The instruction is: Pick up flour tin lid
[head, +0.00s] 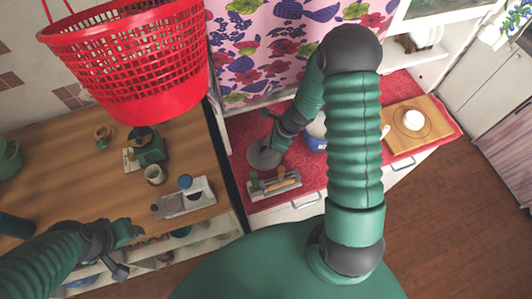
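A flat grey round piece (263,156), which looks like the flour tin lid, lies on the red oilcloth counter (240,135) near its left edge. My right arm arches over the counter, and my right gripper (277,143) points down at the round piece's upper right side. It overlaps the piece in the picture; I cannot tell whether the fingers touch or grip it. A blue and white round container (316,132), possibly the tin, is partly hidden behind my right arm. My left gripper (128,234) is low at the left, by the wooden counter's front edge, with nothing visible in it.
A grey holder (274,186) with utensils stands at the red counter's front. A wooden board (400,112) with a white bowl (413,119) is at the right. A red basket (135,65) hangs upper left. The wooden counter (95,180) holds a mug (155,174) and several other items.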

